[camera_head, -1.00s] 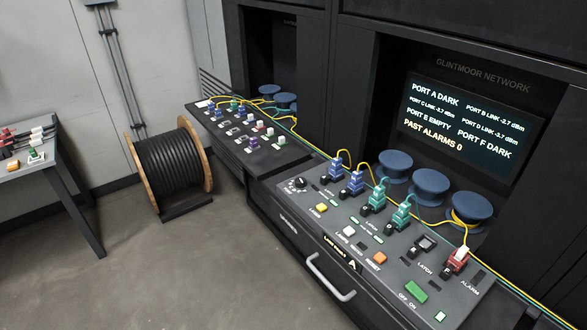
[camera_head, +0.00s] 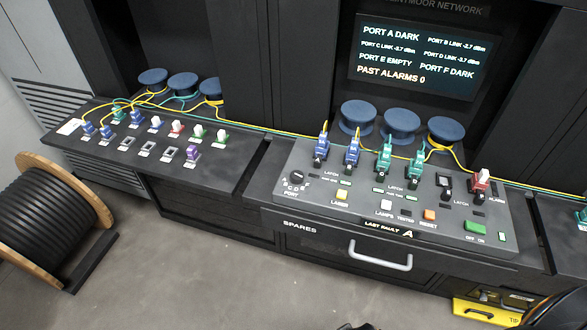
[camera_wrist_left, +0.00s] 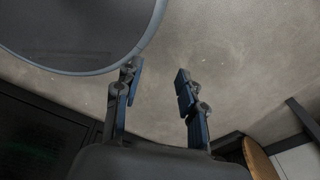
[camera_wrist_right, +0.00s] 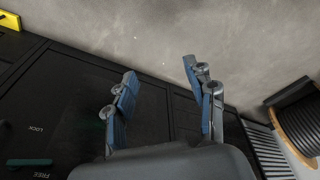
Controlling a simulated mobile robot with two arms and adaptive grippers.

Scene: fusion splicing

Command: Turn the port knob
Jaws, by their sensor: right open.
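The port knob (camera_head: 296,177) is a small black round knob with letters around it at the left end of the sloped grey console (camera_head: 345,215) in the head view. The wall screen (camera_head: 418,58) reads Port A dark, Port E empty, Port F dark and past alarms 0. My left gripper (camera_wrist_left: 158,80) is open and empty above the floor in the left wrist view. My right gripper (camera_wrist_right: 158,76) is open and empty in the right wrist view. Neither gripper's fingers show clearly in the head view, and neither touches the knob.
Blue and green plugs (camera_head: 352,150) with yellow cables stand behind the knob. A yellow button (camera_head: 341,195) is to its right. A drawer handle (camera_head: 380,258) juts out below. A second panel (camera_head: 225,160) with connectors lies left. A cable reel (camera_head: 50,215) stands on the floor.

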